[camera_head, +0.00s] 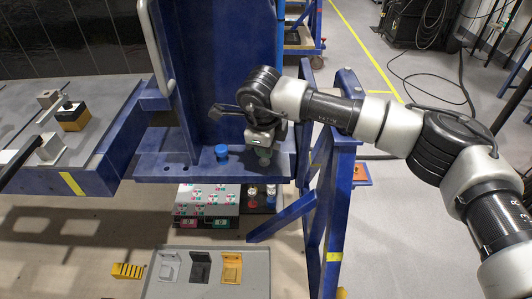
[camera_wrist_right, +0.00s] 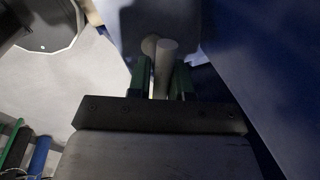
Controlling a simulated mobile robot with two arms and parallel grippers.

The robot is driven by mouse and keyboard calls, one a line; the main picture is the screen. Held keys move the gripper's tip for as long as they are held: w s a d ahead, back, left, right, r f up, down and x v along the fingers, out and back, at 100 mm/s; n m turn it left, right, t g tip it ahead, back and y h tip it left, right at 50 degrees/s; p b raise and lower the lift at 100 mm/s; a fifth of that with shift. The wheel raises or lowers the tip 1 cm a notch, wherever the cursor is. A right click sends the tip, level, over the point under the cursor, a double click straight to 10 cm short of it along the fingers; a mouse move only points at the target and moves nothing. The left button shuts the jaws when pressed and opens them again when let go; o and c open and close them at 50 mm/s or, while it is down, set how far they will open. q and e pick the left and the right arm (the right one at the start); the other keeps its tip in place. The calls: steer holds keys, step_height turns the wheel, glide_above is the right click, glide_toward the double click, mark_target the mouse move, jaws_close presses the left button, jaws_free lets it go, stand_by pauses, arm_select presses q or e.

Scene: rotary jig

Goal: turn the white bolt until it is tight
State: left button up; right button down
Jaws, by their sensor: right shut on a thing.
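My right gripper (camera_head: 264,154) reaches down over the right part of the blue jig's flat base plate (camera_head: 185,170). In the right wrist view the green fingers of my right gripper (camera_wrist_right: 161,80) are closed around a pale, whitish rod, the white bolt (camera_wrist_right: 166,58). In the head view the bolt is hidden by the gripper and wrist, so I cannot tell how deep it sits. A blue bolt (camera_head: 222,153) stands upright in the same plate, left of the gripper. My left gripper is not in view.
The jig's tall blue wall (camera_head: 235,70) rises behind the gripper, with a pale handle at its left. A grey tray (camera_head: 207,285) with brackets lies below. A table with blocks (camera_head: 73,115) is at left. Blue stand legs (camera_head: 340,210) are at right.

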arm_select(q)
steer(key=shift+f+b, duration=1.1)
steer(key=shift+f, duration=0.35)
arm_select(e)
steer(key=shift+r+m+h, duration=0.1)
steer(key=shift+m+h, duration=0.2)
steer(key=shift+m, duration=1.4)
steer(key=shift+w, duration=0.1)
steer(key=c, duration=1.1)
jaws_free()
arm_select(q)
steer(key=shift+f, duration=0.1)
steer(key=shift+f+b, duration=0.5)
steer(key=shift+b, duration=0.1)
arm_select(e)
steer(key=v, duration=1)
steer(key=shift+a+r, duration=0.15)
steer(key=shift+r, duration=0.25)
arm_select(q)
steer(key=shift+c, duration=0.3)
